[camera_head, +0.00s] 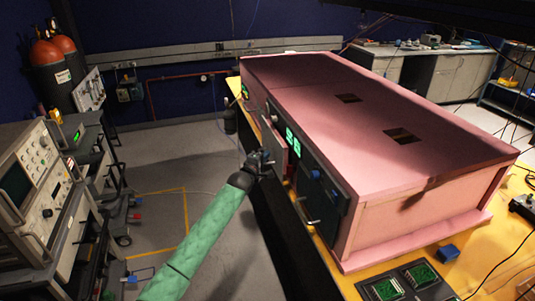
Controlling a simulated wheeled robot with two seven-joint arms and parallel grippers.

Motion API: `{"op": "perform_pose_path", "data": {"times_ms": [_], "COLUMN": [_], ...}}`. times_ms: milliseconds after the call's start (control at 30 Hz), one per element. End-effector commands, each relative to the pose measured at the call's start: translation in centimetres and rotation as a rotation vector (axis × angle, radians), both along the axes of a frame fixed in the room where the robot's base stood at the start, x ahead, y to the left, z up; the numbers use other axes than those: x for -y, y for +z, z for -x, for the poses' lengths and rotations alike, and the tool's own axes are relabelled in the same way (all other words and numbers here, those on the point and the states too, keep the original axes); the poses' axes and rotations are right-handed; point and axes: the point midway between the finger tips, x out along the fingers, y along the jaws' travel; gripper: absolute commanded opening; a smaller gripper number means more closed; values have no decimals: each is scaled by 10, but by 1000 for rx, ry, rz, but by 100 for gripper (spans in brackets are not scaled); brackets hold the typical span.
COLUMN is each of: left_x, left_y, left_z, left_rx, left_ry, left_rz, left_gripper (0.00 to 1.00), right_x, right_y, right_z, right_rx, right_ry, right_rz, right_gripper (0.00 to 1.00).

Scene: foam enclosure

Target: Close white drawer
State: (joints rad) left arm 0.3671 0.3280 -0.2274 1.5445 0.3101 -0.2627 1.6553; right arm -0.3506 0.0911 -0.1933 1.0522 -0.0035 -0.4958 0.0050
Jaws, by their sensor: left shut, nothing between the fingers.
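The white drawer (279,148) shows as a pale, greyish-pink upright front on the left face of the pink foam enclosure (330,90). It appears to stand out from that face, but the gap behind it is hard to see. My left gripper (263,158), at the end of a green-sleeved arm, is shut and empty. It is right beside the drawer front, on its outer side. I cannot tell whether they touch. My right gripper is not in view.
Dark panels with green displays (293,139) and a handle (313,221) line the same face. The enclosure sits on a yellow table (470,245) with green circuit boards (405,282) in front.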

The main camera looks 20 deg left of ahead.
Motion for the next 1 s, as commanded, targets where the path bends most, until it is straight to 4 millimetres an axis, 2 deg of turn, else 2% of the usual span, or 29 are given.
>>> {"op": "perform_pose_path", "data": {"times_ms": [233,667,767,1000], "left_x": [7,13,23,43], "left_y": [0,-1,-1,0], "left_z": [-5,-9,-16,-29], "left_rx": [0,1,2,1], "left_ry": [0,0,1,-1], "left_rz": [-1,2,4,2], "left_gripper": [0,0,0,0], "right_x": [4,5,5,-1], "right_y": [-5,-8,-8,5], "right_z": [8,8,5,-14], "right_rx": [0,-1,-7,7], "right_ry": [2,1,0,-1], "right_rz": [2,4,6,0], "right_gripper": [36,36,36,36]}}
